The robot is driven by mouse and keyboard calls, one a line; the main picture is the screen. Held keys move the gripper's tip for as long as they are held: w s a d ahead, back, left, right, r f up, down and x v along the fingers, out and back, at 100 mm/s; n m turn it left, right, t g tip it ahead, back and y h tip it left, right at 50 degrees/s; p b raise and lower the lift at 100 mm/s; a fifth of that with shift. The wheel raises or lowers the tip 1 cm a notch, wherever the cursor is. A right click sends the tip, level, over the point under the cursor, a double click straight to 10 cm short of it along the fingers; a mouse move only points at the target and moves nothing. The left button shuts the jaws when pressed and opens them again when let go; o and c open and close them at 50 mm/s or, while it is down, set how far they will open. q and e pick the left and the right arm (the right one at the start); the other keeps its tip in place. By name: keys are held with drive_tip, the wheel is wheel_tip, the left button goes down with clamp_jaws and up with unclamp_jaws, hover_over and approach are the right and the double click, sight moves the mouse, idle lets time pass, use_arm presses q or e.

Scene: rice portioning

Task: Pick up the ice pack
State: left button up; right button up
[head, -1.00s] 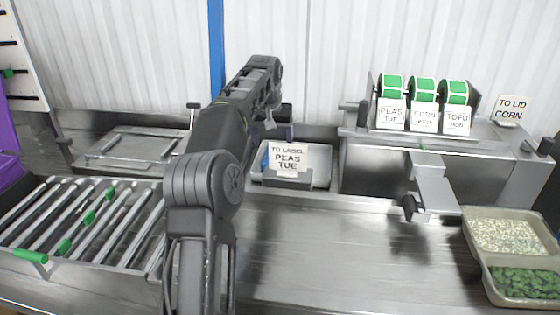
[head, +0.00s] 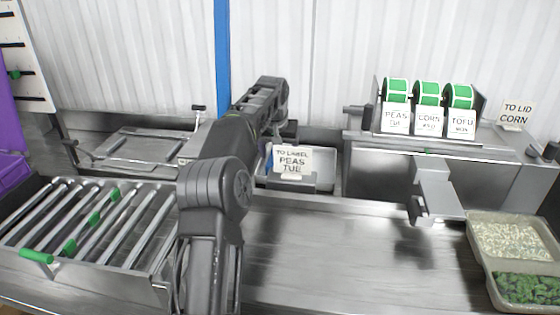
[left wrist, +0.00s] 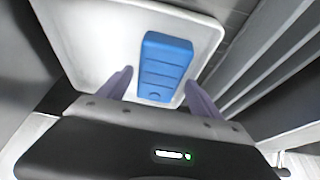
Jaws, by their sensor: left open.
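The blue ice pack (left wrist: 165,67) lies in a white tray (left wrist: 95,45) in the left wrist view. It is a ribbed rectangular block, with its near end between my left gripper's fingers. My left gripper (left wrist: 159,88) is open, with one purple-grey finger on each side of the pack and visible gaps between. In the head view my left gripper (head: 282,137) is above the tray (head: 327,172), behind the "To label peas tue" sign. The arm and sign hide most of the pack there. My right gripper is not in view.
The "To label peas tue" sign (head: 292,160) stands at the tray's front. A roller rack (head: 130,228) is at left, a label dispenser bench (head: 400,152) at right, and a food container (head: 480,265) at lower right. The middle counter (head: 330,250) is clear.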

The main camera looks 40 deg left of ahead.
use_arm(q)
drive_tip(key=x, duration=0.2)
drive_tip(key=shift+w+f, duration=0.15)
drive_tip(key=shift+f, duration=0.1)
drive_tip(key=shift+c, duration=0.2)
drive_tip(key=c, duration=1.5)
drive_tip(key=shift+o, duration=0.2)
drive_tip(key=shift+r, duration=0.15)
wheel_tip(320, 180, up, 10)
drive_tip(key=p, duration=0.3)
